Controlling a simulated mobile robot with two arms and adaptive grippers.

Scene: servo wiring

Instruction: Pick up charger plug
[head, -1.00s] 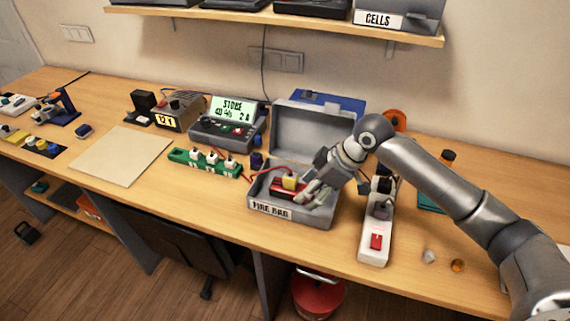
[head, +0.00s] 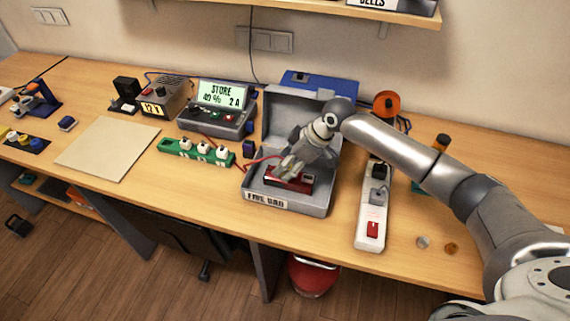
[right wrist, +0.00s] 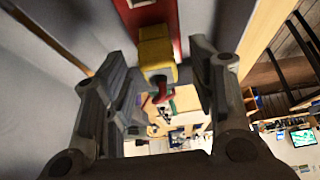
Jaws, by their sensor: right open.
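A yellow plug (right wrist: 156,50) with a short red piece at its near end shows in the right wrist view. It sits at the end of the red battery (head: 290,182), which lies in the open grey fire bag box (head: 285,205). My right gripper (head: 286,167) is inside the box, above the battery, and hides the plug in the head view. In the right wrist view its open fingers (right wrist: 160,60) stand on either side of the yellow plug, with a gap visible. My left gripper is not in view.
The charger (head: 218,110) with its lit screen stands behind a green strip (head: 197,152) with white plugs. A white power strip (head: 372,215) lies right of the box. The box's raised lid (head: 275,125) stands behind my gripper. A beige mat (head: 108,148) is clear.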

